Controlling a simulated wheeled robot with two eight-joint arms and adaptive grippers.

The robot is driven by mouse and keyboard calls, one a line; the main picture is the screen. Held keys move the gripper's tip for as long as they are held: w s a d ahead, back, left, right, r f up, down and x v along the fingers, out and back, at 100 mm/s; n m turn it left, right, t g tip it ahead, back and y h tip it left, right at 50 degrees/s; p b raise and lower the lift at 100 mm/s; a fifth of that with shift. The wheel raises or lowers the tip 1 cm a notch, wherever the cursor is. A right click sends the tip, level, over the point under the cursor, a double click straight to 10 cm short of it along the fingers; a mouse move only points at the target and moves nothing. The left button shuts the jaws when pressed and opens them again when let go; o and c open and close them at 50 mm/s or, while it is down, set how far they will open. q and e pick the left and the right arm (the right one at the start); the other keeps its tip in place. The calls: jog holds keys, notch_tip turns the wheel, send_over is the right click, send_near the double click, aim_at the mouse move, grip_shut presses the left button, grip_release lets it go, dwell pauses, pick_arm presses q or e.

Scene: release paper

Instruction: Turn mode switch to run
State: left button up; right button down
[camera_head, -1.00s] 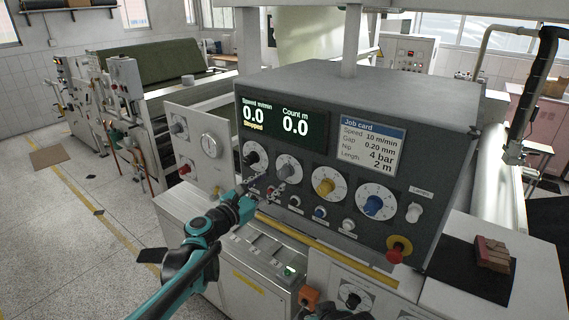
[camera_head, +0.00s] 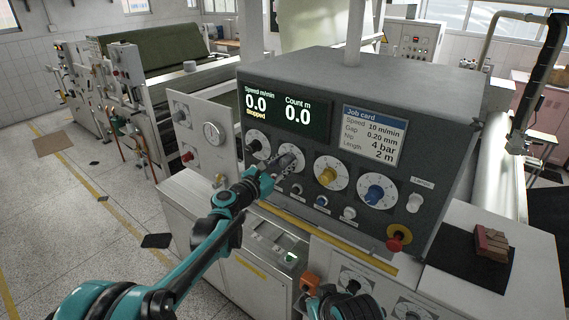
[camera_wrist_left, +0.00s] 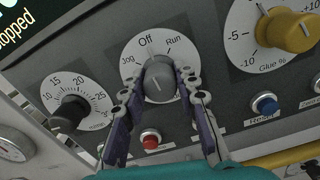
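The mode switch (camera_wrist_left: 160,80) is a grey knob on a white dial marked Jog, Off and Run. It also shows in the head view (camera_head: 289,159), partly covered by my left gripper. In the head view the left gripper (camera_head: 279,167) reaches the panel from the lower left. Part of my right arm shows at the bottom edge, with its fingers hidden.
A red button (camera_wrist_left: 151,140) and a blue Reset button (camera_wrist_left: 265,104) sit below. The display (camera_head: 284,112) reads Stopped, speed 0.0. A red emergency button (camera_head: 398,238) is lower right.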

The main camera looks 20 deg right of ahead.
pick_arm(q)
jog(key=shift+m, duration=0.3)
jog(key=m+b, duration=0.2)
jog(key=m, duration=0.1)
jog(key=shift+f+b, duration=0.1)
jog(key=shift+b, duration=0.25)
jog(key=m+b, duration=0.2)
jog(key=m, duration=0.3)
jog(key=shift+m, duration=0.3)
jog(key=o, duration=1.2)
jog(key=shift+s, duration=0.1)
jog(key=shift+c, duration=0.2)
jog(key=v, duration=1.2)
